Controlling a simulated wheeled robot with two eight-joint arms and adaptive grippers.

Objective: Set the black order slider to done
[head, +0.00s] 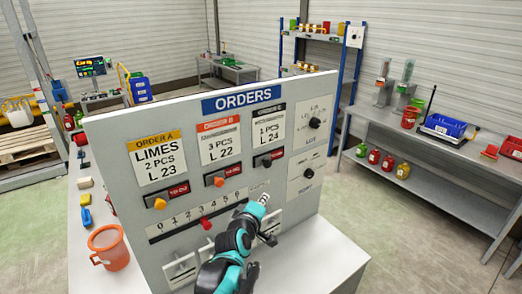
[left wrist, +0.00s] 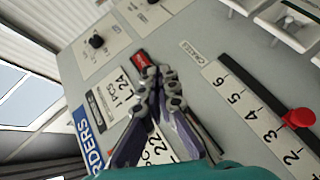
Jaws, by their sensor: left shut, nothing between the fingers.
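The black order slider (head: 267,163) is on the upright ORDERS board (head: 112,150), below the black-headed card (head: 268,130) reading 1 PCS, L 24. A red label (head: 278,154) shows to the right of its knob. My left gripper (head: 264,198) is shut and empty, in front of the board and lower in the picture than the slider. In the left wrist view its closed fingertips (left wrist: 160,76) lie over the slider's area. The red label (left wrist: 139,60) shows beside them, but the black knob is hidden. My right gripper is not in view.
The orange slider (head: 160,204) and red-orange slider (head: 219,182) sit to the left. A red pointer (head: 206,224) is on the number scale below. Two black dials (head: 315,123) (head: 308,173) are to the right. An orange bucket (head: 108,248) stands left of the board.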

